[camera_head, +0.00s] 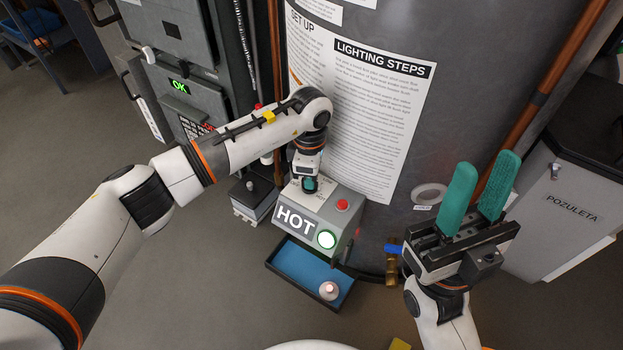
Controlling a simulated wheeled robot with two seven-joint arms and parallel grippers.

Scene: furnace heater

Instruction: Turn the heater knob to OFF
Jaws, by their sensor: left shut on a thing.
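The heater control box (343,218) is grey and is fixed low on the front of the big grey tank. My right gripper (478,192) has two green fingers standing apart, pointing up, empty, to the right of the box.
A blue-lined black tray (290,262) with a small white round item (329,290) lies below the box. A valve with a blue handle (394,249) is beside my right gripper. Copper pipes run along both sides of the tank (470,60).

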